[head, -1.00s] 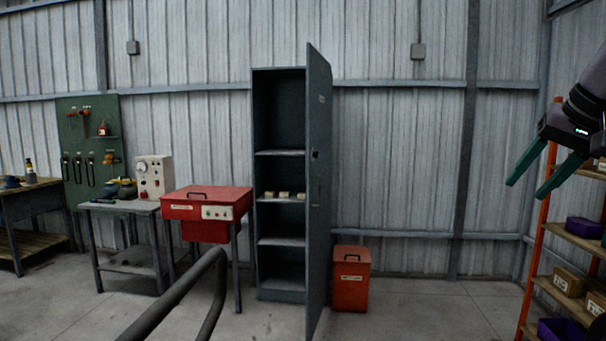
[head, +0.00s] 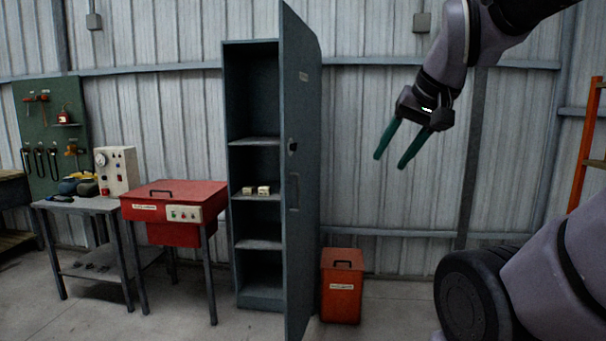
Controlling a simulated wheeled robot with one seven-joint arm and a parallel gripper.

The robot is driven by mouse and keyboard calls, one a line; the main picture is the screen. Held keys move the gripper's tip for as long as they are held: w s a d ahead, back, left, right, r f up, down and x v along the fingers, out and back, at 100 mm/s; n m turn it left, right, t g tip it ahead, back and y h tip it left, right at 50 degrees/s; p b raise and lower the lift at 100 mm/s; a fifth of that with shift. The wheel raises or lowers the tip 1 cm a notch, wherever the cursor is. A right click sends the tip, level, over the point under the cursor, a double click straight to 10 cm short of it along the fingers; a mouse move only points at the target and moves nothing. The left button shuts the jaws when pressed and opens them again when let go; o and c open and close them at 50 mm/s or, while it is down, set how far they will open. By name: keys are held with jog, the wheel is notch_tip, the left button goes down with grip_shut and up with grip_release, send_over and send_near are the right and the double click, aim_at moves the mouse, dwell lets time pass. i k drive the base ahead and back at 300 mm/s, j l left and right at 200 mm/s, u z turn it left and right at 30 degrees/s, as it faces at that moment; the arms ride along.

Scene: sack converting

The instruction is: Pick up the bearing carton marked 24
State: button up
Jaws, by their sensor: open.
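Small pale cartons sit on a middle shelf of the grey cabinet (head: 258,216). Two show now: a left carton (head: 247,191) and a right carton (head: 264,190). Their markings are too small to read, so I cannot tell which, if either, is marked 24. The cabinet door (head: 305,160) stands open and sticks out toward me on the right side of the cabinet. My gripper (head: 390,160) is open and empty, with its green fingers pointing down and left. In the picture it is right of the door, in front of the wall, apart from the cartons.
A red machine (head: 160,199) on legs stands left of the cabinet, beside a grey bench (head: 85,206) with a control box (head: 117,170). A red bin (head: 342,284) stands right of the door. An orange rack (head: 585,145) is at the right edge.

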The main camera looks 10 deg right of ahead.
aim_at(247, 191)
jog(key=i+l+u, duration=0.25)
jog(key=i+l, duration=0.25)
jog(key=i, duration=0.3)
jog(key=i+l+u, duration=0.25)
jog(key=i+l, duration=0.45)
jog(key=j+z, duration=0.25)
jog(key=j, duration=0.35)
jog(key=k+j+z, duration=0.1)
jog(key=j+z, duration=0.15)
jog(key=j, duration=0.3)
jog(key=j+u, duration=0.1)
jog(key=u, duration=1.3)
jog(key=i+l, duration=0.05)
